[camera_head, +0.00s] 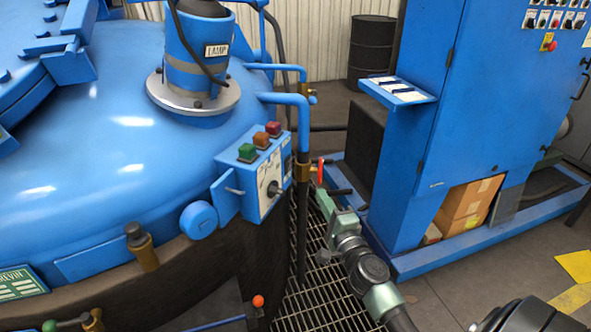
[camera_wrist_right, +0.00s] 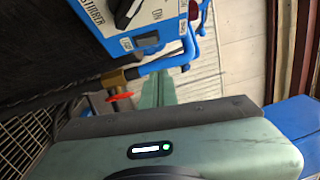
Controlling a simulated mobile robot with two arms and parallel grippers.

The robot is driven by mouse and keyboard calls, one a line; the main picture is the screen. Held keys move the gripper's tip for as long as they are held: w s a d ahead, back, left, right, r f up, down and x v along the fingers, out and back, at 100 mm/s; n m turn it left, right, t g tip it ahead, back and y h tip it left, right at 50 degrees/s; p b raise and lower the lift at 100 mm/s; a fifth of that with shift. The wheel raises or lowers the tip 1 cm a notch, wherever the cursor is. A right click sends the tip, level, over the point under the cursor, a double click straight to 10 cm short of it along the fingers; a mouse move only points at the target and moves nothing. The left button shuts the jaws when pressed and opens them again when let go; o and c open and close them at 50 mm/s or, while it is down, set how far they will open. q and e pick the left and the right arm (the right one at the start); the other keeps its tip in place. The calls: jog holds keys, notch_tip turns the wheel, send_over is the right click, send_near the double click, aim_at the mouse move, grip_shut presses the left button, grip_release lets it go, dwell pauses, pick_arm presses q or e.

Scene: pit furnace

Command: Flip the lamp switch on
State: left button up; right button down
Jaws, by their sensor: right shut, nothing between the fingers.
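The control box (camera_head: 262,180) is blue with a pale front panel and is fixed to the side of the big blue vessel. It has green, orange and red buttons on top and a rotary switch (camera_head: 273,189) on its front. In the right wrist view the box's black knob (camera_wrist_right: 127,12) sits beside the word STIRRER. The lamp housing (camera_head: 206,50), labelled LAMP, stands on the vessel. My right gripper (camera_head: 322,196) is shut and empty, right of the box and apart from it. My left gripper is out of view.
A red valve handle (camera_head: 320,170) on a brass fitting is close to my right gripper, and it also shows in the wrist view (camera_wrist_right: 120,97). Blue pipes (camera_head: 298,110) run down beside the box. A blue cabinet (camera_head: 450,120) stands to the right. Metal grating (camera_head: 310,295) covers the floor below.

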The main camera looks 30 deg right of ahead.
send_near(289, 161)
jog(key=w+d, duration=0.2)
jog(key=d, duration=0.2)
jog(key=w, duration=0.1)
jog(key=w+a, duration=0.2)
jog(key=shift+w+r+p, duration=0.25)
jog(key=shift+w+p, duration=0.05)
jog(key=shift+p, duration=0.1)
jog(key=p, duration=0.2)
jog(key=r+p, duration=0.1)
jog(key=p, duration=0.1)
jog(key=shift+w+a+r+n+g, duration=0.1)
jog(key=shift+w+r+n+g, duration=0.2)
jog(key=shift+n+g, duration=0.1)
jog(key=shift+a+f+p, duration=0.1)
jog(key=shift+f+p, duration=0.2)
jog(key=shift+f, duration=0.25)
